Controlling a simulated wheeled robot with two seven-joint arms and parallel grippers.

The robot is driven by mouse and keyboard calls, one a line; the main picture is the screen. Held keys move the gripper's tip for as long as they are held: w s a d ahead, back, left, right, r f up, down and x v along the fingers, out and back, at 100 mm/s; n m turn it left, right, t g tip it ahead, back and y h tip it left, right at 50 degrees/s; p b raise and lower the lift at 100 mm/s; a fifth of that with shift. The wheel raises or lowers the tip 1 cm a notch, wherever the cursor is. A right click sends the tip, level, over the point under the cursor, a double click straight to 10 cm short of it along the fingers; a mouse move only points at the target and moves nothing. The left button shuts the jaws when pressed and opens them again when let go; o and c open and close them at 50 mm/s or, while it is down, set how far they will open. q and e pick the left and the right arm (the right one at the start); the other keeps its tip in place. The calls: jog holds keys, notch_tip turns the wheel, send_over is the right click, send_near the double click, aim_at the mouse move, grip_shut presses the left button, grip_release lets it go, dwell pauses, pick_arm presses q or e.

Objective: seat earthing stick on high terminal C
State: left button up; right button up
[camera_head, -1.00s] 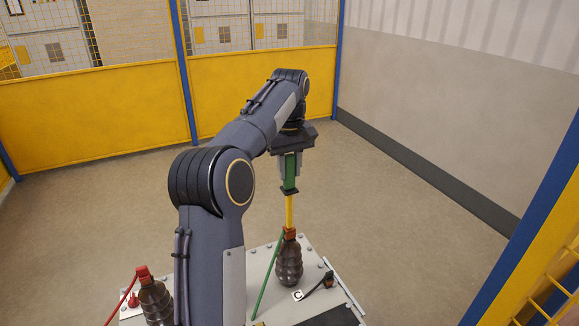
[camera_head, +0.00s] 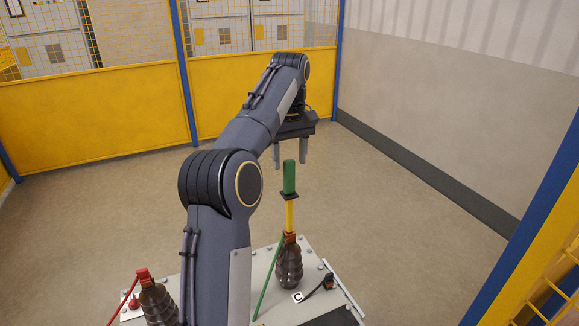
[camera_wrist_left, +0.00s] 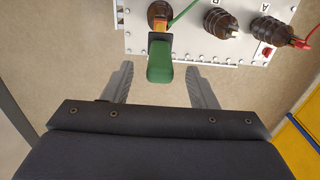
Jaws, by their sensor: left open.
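The earthing stick (camera_head: 289,180) has a green handle and a yellow shaft. It stands upright on top of the dark ribbed terminal C (camera_head: 289,268), with its orange-brown lower end at the terminal's top. A "C" label (camera_head: 297,297) lies beside that terminal. My right gripper is not in view.
A green cable (camera_head: 268,280) runs from the stick's lower end down to the light grey top plate (camera_head: 258,268). Another ribbed terminal (camera_head: 158,303) with a red cap stands at left. In the left wrist view, terminals B (camera_wrist_left: 220,22) and A (camera_wrist_left: 270,32) stand right of C.

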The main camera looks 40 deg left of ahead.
pick_arm(q)
jog(key=shift+r, duration=1.6)
